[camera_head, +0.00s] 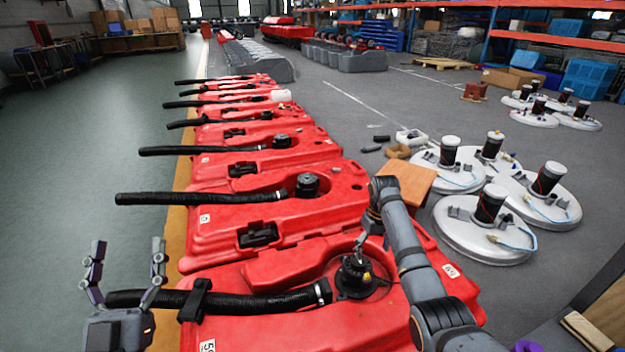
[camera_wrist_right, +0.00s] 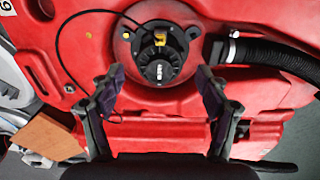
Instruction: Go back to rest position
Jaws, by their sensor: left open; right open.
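The nearest red scrubber tank (camera_head: 275,333) lies below my arms, with a black motor (camera_head: 355,277) and a black hose (camera_head: 255,303) on top. My left gripper (camera_head: 128,250) is open and empty, fingers up, at the tank's left side near the hose end. My right arm reaches in from the lower right, and its gripper (camera_head: 362,241) is just above the motor, partly hidden. In the right wrist view the right gripper (camera_wrist_right: 158,88) is open, its fingers apart on either side below the motor (camera_wrist_right: 160,52). A yellow connector (camera_wrist_right: 160,38) sits on the motor with a thin black cable.
More red tanks (camera_head: 280,188) with black hoses stand in a row behind. White round units (camera_head: 485,232) with black motors stand on the floor at right. A wooden stool (camera_head: 415,178) is beside the tanks. The green floor (camera_head: 90,150) at left is clear.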

